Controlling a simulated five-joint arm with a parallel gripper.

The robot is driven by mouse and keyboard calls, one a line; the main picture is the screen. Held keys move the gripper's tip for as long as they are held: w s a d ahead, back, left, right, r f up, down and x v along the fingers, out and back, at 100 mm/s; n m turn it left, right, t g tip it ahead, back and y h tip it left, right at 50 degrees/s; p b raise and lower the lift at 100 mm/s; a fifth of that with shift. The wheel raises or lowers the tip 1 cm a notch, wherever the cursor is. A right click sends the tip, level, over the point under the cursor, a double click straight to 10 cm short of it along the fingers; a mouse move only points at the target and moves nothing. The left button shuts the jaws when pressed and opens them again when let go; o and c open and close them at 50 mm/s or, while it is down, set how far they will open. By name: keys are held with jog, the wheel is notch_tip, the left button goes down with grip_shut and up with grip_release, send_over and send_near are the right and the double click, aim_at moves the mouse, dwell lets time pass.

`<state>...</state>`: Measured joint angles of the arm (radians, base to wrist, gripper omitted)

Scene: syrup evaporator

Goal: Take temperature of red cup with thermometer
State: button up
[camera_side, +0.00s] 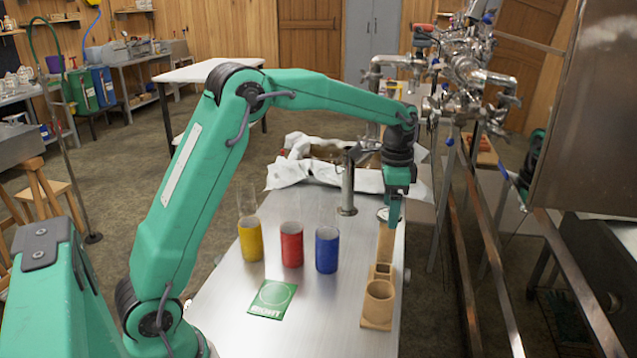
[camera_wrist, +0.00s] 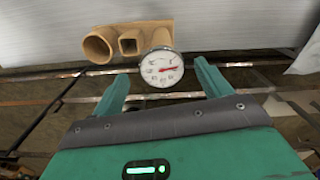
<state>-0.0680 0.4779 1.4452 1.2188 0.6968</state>
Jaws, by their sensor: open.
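The red cup (camera_side: 292,250) stands upright on the metal table, between the yellow cup (camera_side: 250,240) and the blue cup (camera_side: 327,250). The thermometer has a round white dial with a red needle (camera_wrist: 162,68); in the side view its dial (camera_side: 383,213) shows partly behind my fingers. It sits at the far end of the tan wooden holder (camera_side: 379,322), and its stem is hidden. My gripper (camera_side: 393,222) points down over that end of the holder. In the wrist view my gripper (camera_wrist: 161,72) is open, with one finger on each side of the dial and gaps between.
A green card (camera_side: 272,299) with a circle lies in front of the cups. The holder also has a round and a square opening. A metal post (camera_side: 348,185) and white cloth (camera_side: 318,172) are at the table's back. The table's right edge is close to the holder.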

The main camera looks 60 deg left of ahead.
jog(key=shift+f, duration=0.4)
jog(key=shift+a+f, duration=0.1)
jog(key=shift+f, duration=2.5)
jog(key=shift+w, duration=0.1)
jog(key=c, duration=0.9)
